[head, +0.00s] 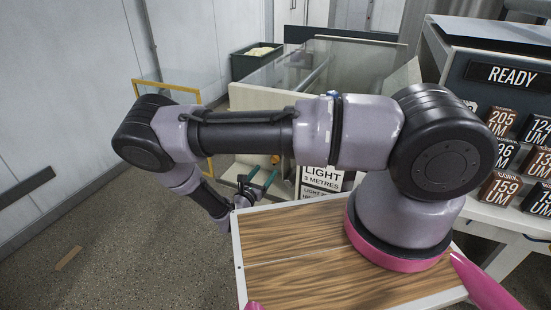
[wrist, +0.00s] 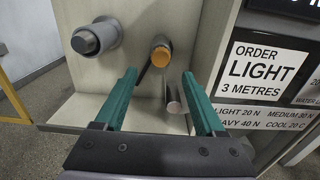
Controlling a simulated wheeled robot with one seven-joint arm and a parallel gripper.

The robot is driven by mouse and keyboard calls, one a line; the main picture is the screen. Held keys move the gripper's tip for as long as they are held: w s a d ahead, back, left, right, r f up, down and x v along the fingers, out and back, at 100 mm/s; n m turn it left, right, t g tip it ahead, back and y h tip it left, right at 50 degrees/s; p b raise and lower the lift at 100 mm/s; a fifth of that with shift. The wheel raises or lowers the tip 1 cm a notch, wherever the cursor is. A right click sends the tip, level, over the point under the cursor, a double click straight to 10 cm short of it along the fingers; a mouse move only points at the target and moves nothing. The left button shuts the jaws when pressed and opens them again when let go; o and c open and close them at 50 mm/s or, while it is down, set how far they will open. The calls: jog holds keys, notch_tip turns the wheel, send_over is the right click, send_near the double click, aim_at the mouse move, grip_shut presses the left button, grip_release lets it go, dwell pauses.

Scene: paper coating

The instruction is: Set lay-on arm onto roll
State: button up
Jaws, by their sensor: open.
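In the wrist view, my gripper (wrist: 159,78) is open and empty, its two teal fingers pointing at the machine's pale panel. An orange-capped peg (wrist: 159,55) with a slim dark bar (wrist: 143,76) beside it shows between and beyond the fingertips; this may be the lay-on arm. A short metal cylinder (wrist: 175,98) lies lower, near the right finger. A grey, dark-ended roller (wrist: 95,37) sticks out at upper left, outside the fingers; I cannot tell whether it is the roll. In the head view, my gripper (head: 262,180) is near the machine's front, partly hidden by my arm.
A sign (wrist: 264,68) reads "ORDER LIGHT 3 METRES", with force settings below. A pale ledge (wrist: 88,108) runs under the pegs. A yellow frame (head: 166,84) stands at the left. A cabinet (head: 500,60) with a READY display and several labelled blocks stands at the right.

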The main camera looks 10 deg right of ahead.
jog(key=x, duration=1)
grip_shut()
dwell(1.2)
